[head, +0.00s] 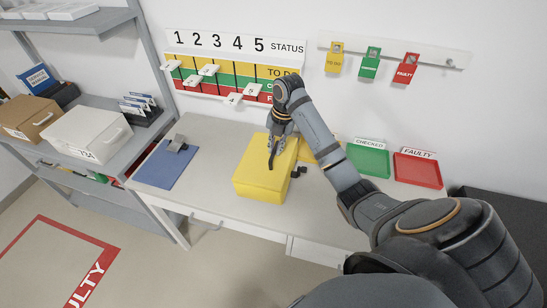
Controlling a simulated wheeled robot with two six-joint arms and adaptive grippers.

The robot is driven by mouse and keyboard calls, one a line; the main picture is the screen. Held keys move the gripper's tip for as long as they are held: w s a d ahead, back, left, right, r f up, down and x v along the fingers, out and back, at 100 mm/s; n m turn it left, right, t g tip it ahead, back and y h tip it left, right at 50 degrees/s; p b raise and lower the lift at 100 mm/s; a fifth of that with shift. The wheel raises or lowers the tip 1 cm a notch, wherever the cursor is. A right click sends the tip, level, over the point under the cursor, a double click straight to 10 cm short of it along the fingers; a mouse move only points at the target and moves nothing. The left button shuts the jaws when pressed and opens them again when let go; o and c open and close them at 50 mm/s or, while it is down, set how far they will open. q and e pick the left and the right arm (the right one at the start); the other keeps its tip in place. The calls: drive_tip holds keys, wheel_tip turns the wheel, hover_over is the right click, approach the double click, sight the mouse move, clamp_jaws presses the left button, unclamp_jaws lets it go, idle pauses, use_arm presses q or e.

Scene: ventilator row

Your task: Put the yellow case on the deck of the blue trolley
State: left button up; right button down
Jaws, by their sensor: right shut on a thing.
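The yellow case (262,178) is a box near the middle of the grey-white table in the head view. It looks upright and at table level; I cannot tell whether it rests on the table or is slightly lifted. My right gripper (273,150) is over the top of the case and shut on it, at what looks like a dark handle. The fingertips and the grip are partly hidden by the gripper itself. The blue trolley is not in view. My left gripper is not in view.
A shelf (85,200) with boxes stands left. A status board (225,70) hangs behind. Floor at lower left is clear.

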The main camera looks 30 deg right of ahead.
drive_tip(key=w+f, duration=0.1)
drive_tip(key=f, duration=0.1)
drive_tip(key=w+d+f, duration=0.1)
drive_tip(key=w+f, duration=0.1)
drive_tip(key=shift+w+d+p, duration=0.15)
drive_tip(key=shift+w+p, duration=0.05)
drive_tip(key=shift+p, duration=0.2)
drive_tip(key=shift+f+p, duration=0.25)
drive_tip(key=shift+p, duration=0.1)
wheel_tip(320, 180, down, 2)
drive_tip(key=shift+f+p, duration=0.1)
drive_tip(key=shift+p, duration=0.45)
drive_tip(key=shift+f, duration=0.25)
drive_tip(key=c, duration=1.8)
unclamp_jaws()
drive_tip(key=shift+f, duration=0.15)
drive_tip(key=shift+c, duration=0.2)
drive_tip(key=o, duration=0.5)
drive_tip(key=shift+c, duration=0.2)
